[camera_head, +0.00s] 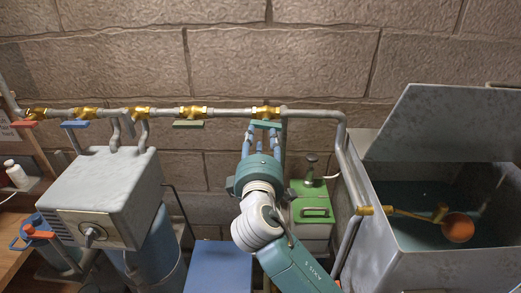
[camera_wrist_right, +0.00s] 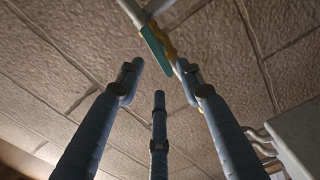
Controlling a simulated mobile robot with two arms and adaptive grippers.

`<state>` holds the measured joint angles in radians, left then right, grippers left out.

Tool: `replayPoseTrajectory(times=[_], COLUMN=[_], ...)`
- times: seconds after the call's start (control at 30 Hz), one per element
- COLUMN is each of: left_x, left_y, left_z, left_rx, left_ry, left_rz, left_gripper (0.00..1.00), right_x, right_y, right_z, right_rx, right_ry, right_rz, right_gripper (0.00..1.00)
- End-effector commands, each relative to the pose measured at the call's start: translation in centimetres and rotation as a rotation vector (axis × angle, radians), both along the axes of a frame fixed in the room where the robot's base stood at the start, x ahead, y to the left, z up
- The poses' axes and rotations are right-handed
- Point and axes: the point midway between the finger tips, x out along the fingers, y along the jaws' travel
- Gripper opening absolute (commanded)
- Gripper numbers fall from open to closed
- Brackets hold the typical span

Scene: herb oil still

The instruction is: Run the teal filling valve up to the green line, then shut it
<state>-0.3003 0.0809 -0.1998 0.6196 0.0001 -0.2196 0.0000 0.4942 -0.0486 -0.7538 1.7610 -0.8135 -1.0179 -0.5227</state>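The teal valve handle (camera_head: 266,124) sits under a brass valve body (camera_head: 266,112) on the grey wall pipe. It lies crosswise, about in line with the pipe. My right gripper (camera_head: 262,131) is just below the handle, pointing up at the wall. Its fingers are spread, with nothing between them. In the right wrist view the teal handle (camera_wrist_right: 154,48) shows just past the open fingertips (camera_wrist_right: 158,78); I cannot tell whether they touch it. I cannot make out a green line. My left gripper is out of view.
Other valves on the pipe have red (camera_head: 24,124), blue (camera_head: 75,124) and dark green (camera_head: 188,124) handles. A grey open tank (camera_head: 440,270) with an orange float (camera_head: 458,228) stands right.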

Motion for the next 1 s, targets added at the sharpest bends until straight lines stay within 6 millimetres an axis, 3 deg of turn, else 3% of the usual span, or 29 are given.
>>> replayPoseTrajectory(times=[0.1,0.3,0.67,0.77,0.87,0.97,1.0], left_x=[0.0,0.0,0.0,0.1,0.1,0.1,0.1], left_y=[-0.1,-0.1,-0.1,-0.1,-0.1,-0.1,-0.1], left_z=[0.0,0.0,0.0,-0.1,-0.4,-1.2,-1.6], left_rx=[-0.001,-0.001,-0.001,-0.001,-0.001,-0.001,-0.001], left_ry=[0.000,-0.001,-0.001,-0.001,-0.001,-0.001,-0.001], left_rz=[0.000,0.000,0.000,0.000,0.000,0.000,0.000], left_gripper=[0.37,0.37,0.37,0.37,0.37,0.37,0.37], right_x=[-2.5,-4.9,-5.4,-5.4,-5.2,-5.3,-5.4], right_y=[0.0,0.0,0.0,-0.2,-1.1,-2.8,-3.5], right_z=[-0.1,-0.1,0.0,-0.8,-4.2,-11.1,-14.7], right_rx=[0.001,0.000,-0.002,0.006,0.043,0.116,0.149], right_ry=[0.002,0.001,0.000,0.016,0.082,0.210,0.272], right_rz=[0.001,0.000,0.000,-0.003,-0.012,-0.034,-0.043], right_gripper=[0.37,0.37,0.37,0.37,0.37,0.37,0.37])
